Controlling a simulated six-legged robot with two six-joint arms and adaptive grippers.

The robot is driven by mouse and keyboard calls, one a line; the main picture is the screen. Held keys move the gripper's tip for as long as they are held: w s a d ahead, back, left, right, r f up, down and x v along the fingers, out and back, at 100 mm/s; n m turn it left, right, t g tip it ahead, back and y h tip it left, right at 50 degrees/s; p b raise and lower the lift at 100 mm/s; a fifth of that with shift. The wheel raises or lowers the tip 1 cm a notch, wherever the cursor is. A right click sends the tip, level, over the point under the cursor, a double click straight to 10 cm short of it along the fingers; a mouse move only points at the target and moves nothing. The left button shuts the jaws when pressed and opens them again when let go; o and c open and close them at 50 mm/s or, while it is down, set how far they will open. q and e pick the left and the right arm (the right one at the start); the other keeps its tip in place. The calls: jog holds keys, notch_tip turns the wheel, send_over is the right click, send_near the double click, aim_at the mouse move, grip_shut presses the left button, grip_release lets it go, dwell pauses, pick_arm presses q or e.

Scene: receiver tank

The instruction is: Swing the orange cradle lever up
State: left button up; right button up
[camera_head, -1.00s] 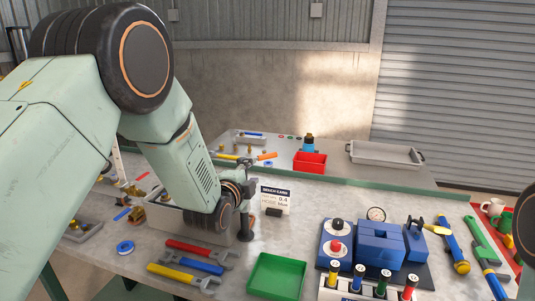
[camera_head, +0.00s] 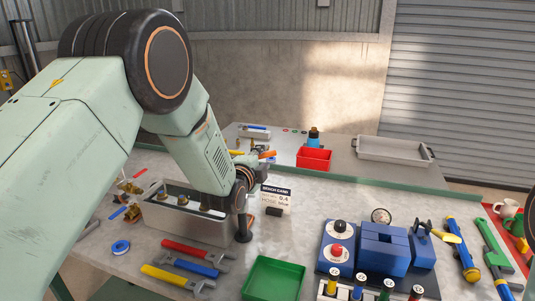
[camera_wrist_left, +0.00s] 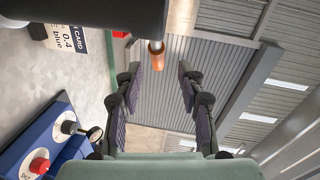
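The orange lever (camera_head: 267,154) shows as a short orange piece just right of my left wrist in the head view; the rest of it is hidden by my arm. In the left wrist view an orange tip (camera_wrist_left: 157,55) on a dark bar lies between the fingertips, apart from both. My left gripper (camera_wrist_left: 158,78) is open and empty, with its two fingers spread either side of that tip. In the head view the left gripper (camera_head: 257,170) is mostly hidden behind its own wrist. My right gripper is not in view.
A grey bin (camera_head: 190,226) and a dark post (camera_head: 243,230) stand below the left wrist. A bench card (camera_head: 276,197) is to its right. A green tray (camera_head: 272,279), blue blocks (camera_head: 384,248) and wrenches (camera_head: 198,251) cover the front. A red tray (camera_head: 314,159) sits behind.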

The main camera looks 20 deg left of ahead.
aim_at(264, 156)
pick_arm(q)
jog(key=w, duration=0.2)
jog(key=w+a+f, duration=0.1)
jog(key=shift+w, duration=0.25)
jog(key=shift+w+f, duration=0.1)
jog(key=shift+w, duration=0.25)
jog(key=shift+w+d, duration=0.15)
jog(key=shift+d, duration=0.1)
jog(key=shift+d+r, duration=0.25)
jog(key=shift+a+f, duration=0.1)
jog(key=shift+a, duration=0.15)
jog(key=shift+w+a+f, duration=0.15)
jog(key=shift+c, duration=1.1)
jog(key=shift+d, duration=0.3)
jog(key=c, duration=0.5)
jog(key=shift+a, duration=0.1)
grip_shut()
jog(key=shift+r, duration=0.2)
